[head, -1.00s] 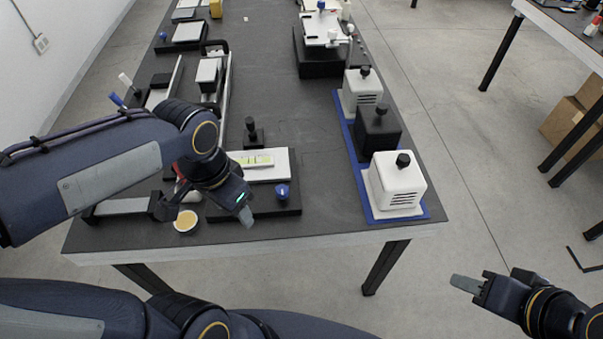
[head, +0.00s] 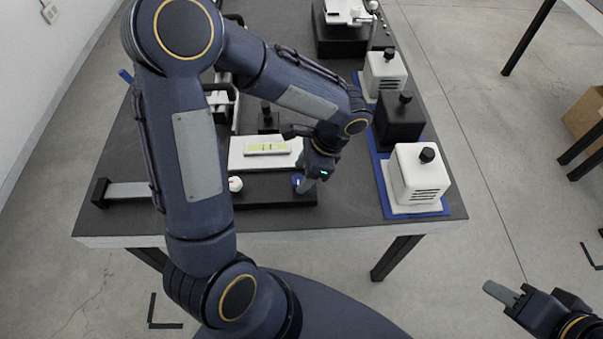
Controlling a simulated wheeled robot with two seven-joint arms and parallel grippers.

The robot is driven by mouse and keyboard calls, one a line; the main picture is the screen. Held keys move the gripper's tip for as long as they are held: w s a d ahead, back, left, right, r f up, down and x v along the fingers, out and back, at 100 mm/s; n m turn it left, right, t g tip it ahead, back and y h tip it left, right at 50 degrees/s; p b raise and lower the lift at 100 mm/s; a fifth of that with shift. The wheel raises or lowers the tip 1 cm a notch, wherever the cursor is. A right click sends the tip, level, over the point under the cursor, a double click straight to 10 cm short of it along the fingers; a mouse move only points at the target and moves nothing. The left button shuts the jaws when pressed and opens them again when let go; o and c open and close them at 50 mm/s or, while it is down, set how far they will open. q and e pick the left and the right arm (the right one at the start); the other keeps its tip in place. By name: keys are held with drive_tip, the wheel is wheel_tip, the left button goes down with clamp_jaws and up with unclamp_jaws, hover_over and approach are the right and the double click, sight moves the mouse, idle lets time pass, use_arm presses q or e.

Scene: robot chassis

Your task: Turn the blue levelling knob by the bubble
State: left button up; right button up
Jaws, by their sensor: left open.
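The blue levelling knob (head: 296,180) sits at the front right corner of a black base (head: 270,189), partly hidden by my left gripper. The bubble vial (head: 266,148) is a yellow-green strip on the white plate (head: 238,153) on that base. A white knob (head: 235,184) is at the base's front left. My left gripper (head: 304,185) points down at the blue knob, open; one finger overlaps its right side in the picture. I cannot tell whether it touches the knob or has it between its fingers. My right gripper (head: 499,292) is off the table at lower right; its opening is unclear.
White and black boxes with black knobs, the nearest one white (head: 420,177), stand on a blue mat (head: 387,200) at the right. A black post (head: 267,118) stands behind the plate. Bare dark tabletop (head: 350,205) lies right of the base. My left arm hides much of the table's left.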

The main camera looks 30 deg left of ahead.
use_arm(q)
drive_tip(key=shift+x, duration=0.85)
drive_tip(key=c, duration=1)
